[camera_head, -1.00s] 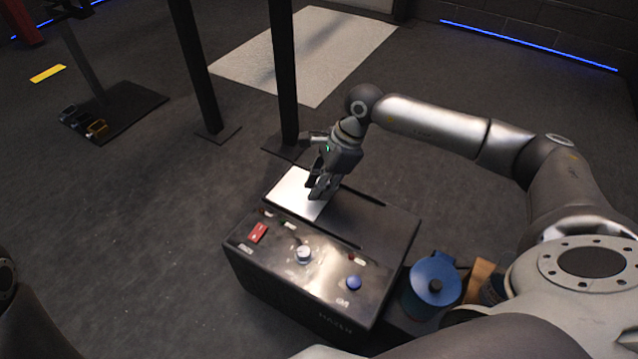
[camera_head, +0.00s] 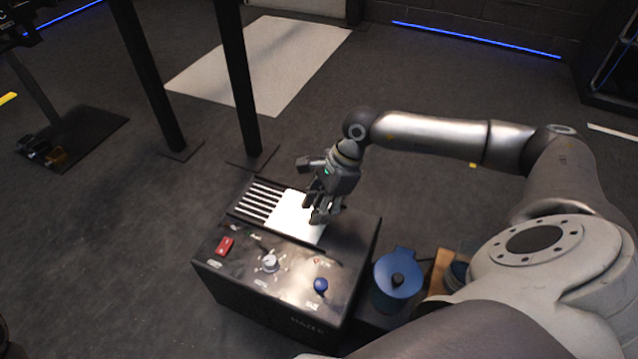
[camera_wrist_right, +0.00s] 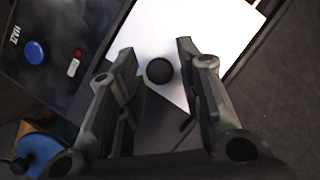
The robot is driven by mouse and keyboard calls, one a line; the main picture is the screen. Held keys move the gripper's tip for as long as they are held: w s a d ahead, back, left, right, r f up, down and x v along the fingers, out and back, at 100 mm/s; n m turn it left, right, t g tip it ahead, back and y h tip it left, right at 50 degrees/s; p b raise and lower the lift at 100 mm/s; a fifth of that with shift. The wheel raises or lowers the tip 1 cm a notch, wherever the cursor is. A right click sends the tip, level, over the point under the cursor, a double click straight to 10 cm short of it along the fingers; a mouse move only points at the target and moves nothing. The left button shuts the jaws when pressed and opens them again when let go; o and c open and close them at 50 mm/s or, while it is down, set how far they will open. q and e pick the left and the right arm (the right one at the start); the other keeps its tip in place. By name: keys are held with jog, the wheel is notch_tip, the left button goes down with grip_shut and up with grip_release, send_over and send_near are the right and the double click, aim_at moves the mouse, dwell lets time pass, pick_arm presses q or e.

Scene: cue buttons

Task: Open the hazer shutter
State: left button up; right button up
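The hazer is a black box (camera_head: 318,262) with controls on its sloped front. Its shutter is a pale flat plate (camera_head: 292,222) on the top, right of a bare row of pale-and-dark slots (camera_head: 258,200). The plate also shows in the right wrist view (camera_wrist_right: 215,30), with a round black knob (camera_wrist_right: 160,71) on it. My right gripper (camera_head: 322,212) is low over the plate's right part. In the wrist view its fingers are apart, with the knob between them and gaps visible on both sides. My left gripper is out of view.
The hazer's front has a red switch (camera_head: 225,246), a pale dial (camera_head: 270,263) and a blue button (camera_head: 320,285). A blue lidded container (camera_head: 397,283) stands close to its right. Dark posts (camera_head: 238,80) rise behind.

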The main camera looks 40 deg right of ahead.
jog(key=shift+o, duration=0.3)
jog(key=v, duration=1.2)
jog(key=shift+a+f, duration=0.1)
